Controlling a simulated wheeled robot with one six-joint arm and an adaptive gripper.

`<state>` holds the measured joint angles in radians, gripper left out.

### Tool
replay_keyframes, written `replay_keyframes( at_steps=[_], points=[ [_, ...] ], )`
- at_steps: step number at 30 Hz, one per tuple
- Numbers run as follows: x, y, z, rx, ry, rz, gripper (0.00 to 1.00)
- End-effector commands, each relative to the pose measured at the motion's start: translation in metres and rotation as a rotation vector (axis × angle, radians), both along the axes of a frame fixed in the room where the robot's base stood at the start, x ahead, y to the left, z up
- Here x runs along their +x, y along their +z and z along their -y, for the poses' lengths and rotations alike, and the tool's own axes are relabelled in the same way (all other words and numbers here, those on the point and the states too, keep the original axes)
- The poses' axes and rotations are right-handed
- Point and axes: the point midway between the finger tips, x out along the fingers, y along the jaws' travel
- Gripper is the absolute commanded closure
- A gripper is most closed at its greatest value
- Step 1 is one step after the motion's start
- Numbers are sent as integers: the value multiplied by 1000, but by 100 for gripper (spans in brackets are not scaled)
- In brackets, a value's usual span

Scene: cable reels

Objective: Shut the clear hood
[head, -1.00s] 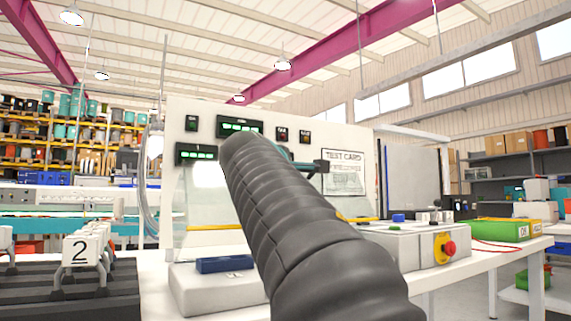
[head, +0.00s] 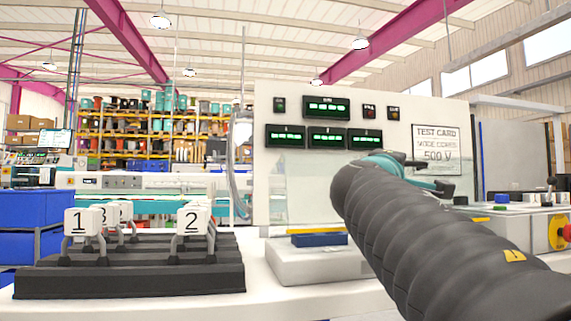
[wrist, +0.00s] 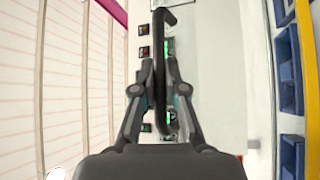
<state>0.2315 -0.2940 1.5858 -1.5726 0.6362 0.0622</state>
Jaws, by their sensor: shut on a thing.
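The clear hood (head: 308,205) is a faint, see-through sheet in front of the white test panel; most of its outline is hard to make out. In the head view my gripper (head: 428,168) is in front of the panel's right part, below the test card, partly hidden by my dark, ribbed arm. In the wrist view my gripper (wrist: 160,68) has its fingers closed on a dark bar (wrist: 160,38) with a bent end, which looks like the hood's handle. Where the bar joins the hood is not clear.
The white panel (head: 390,100) carries green displays and a test card (head: 437,150). A pale box with a blue block (head: 319,240) stands below it. A black rack (head: 130,280) with numbered white blocks is at left. A control box with a red knob (head: 567,233) is at right.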

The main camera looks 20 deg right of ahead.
Motion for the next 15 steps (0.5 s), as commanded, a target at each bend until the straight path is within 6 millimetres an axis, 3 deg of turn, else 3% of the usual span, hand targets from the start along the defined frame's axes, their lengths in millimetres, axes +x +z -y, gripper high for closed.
replay_keyframes(
  at_steps=[9, 10, 11, 15],
  points=[
    [-1, 1, 0, 0, -2, 2, 100],
    [-1, 1, 0, 0, -2, 2, 82],
    [-1, 1, 0, -1, -1, 2, 77],
    [0, 1, -1, 0, 0, 1, 77]
  ],
)
